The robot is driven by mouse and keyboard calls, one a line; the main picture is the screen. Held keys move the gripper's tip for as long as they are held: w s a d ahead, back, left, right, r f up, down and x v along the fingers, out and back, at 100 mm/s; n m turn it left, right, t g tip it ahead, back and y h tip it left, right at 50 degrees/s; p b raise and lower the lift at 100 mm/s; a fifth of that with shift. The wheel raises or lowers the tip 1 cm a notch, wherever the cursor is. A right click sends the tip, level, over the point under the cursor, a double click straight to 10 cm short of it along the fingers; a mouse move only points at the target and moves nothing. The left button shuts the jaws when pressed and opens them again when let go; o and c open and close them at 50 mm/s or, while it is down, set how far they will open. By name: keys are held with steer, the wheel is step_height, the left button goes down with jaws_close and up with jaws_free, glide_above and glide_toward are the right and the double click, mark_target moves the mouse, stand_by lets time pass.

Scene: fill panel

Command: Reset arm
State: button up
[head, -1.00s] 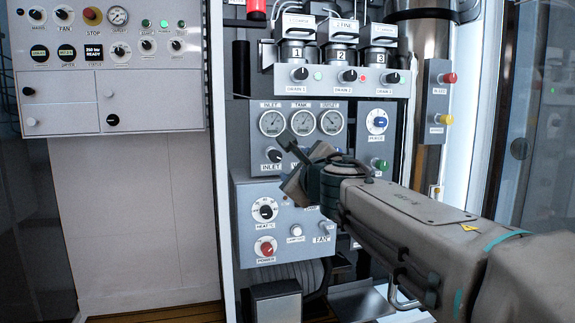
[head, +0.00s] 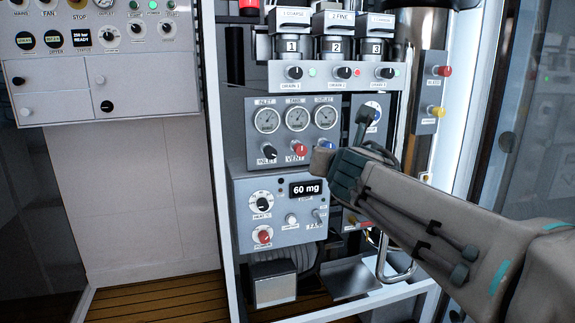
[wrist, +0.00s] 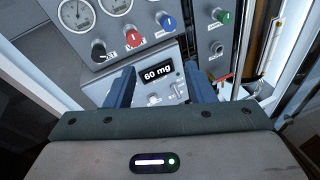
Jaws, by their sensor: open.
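My gripper (wrist: 161,88) shows in the wrist view as two blue fingers set well apart, open with nothing between them. The arm hides part of the panel's lower right.
The gauge panel (head: 258,140) has three gauges, a black inlet knob (head: 269,152), a red vent knob (head: 300,149) and a blue knob (head: 326,146). Three numbered filters hang above the drain knobs. A white cabinet (head: 150,200) stands left. A glass door is at right.

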steer(key=s+d+r+m+g+h+p, duration=0.25)
steer(key=s+d+m+g+p, duration=0.5)
steer(key=m+p, duration=0.95)
steer(key=s+a+m+g+y+p, duration=0.2)
steer(key=s+m+g+p, duration=0.3)
steer(key=s+m+p, duration=0.6)
steer(key=s+m, duration=0.6)
steer(key=shift+s, duration=0.15)
steer(key=shift+y, duration=0.25)
